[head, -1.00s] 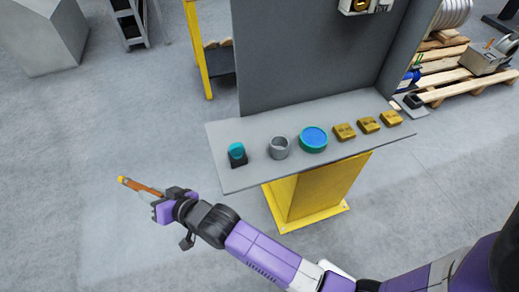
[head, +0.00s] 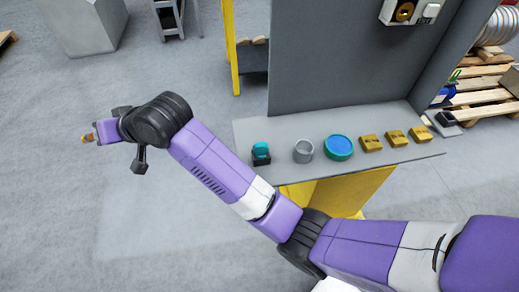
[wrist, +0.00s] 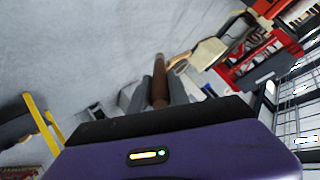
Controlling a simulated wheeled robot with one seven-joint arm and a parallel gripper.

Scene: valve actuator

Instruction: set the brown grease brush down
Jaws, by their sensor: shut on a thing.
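The brown grease brush (wrist: 160,84) is held between the two grey fingers of my gripper (wrist: 161,97) in the wrist view, its brown handle pointing away from the palm. In the head view my gripper (head: 106,131) is at the far left, out over open floor and well left of the grey shelf (head: 378,177). The gripper is shut on the brush, which is clear of any surface.
On the shelf stand a teal piece on a black base (head: 261,153), a grey ring (head: 303,151), a blue-green round dish (head: 338,147) and three gold blocks (head: 370,143). A grey panel (head: 340,60) rises behind. A yellow post (head: 230,45) and pallets (head: 482,95) flank it.

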